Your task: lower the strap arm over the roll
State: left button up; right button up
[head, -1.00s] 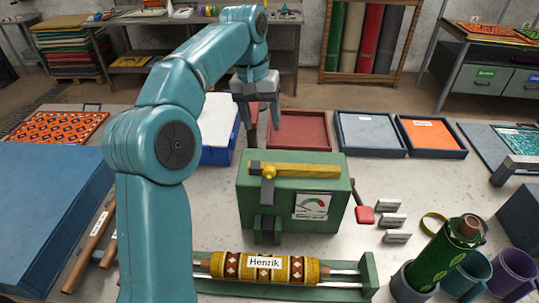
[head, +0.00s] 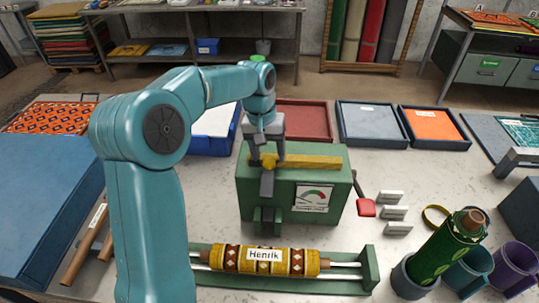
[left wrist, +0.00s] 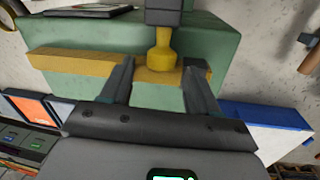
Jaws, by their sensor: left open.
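A green box (head: 260,200) with a dial stands mid-table. A dark upright arm (head: 267,187) at its front has a yellow knob (left wrist: 163,52) at its top; this looks like the strap arm and stands raised. A yellow bar (head: 312,162) lies along the box top behind the knob. The patterned roll (head: 225,258), labelled Henrik, lies in a green cradle (head: 371,270) in front of the box. My left gripper (head: 266,160) is open at the knob. The left wrist view shows its fingers (left wrist: 160,72) on either side of the knob; contact is unclear. My right gripper is out of view.
A red-ended lever (head: 366,207) is at the box's right side, near several small labelled blocks (head: 394,212). Trays (head: 372,127) line the back. A large blue block (head: 40,205) fills the left.

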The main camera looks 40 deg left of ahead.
pick_arm(q)
jog(key=shift+d+f, duration=0.15)
jog(key=shift+f, duration=0.3)
jog(key=shift+s+d+f, duration=0.15)
jog(key=shift+s+f, duration=0.1)
jog(key=shift+w+a+f, duration=0.15)
jog(key=shift+a, duration=0.05)
jog(key=shift+w, duration=0.15)
jog(key=shift+c, duration=0.9)
jog(key=shift+d, duration=0.15)
grip_shut()
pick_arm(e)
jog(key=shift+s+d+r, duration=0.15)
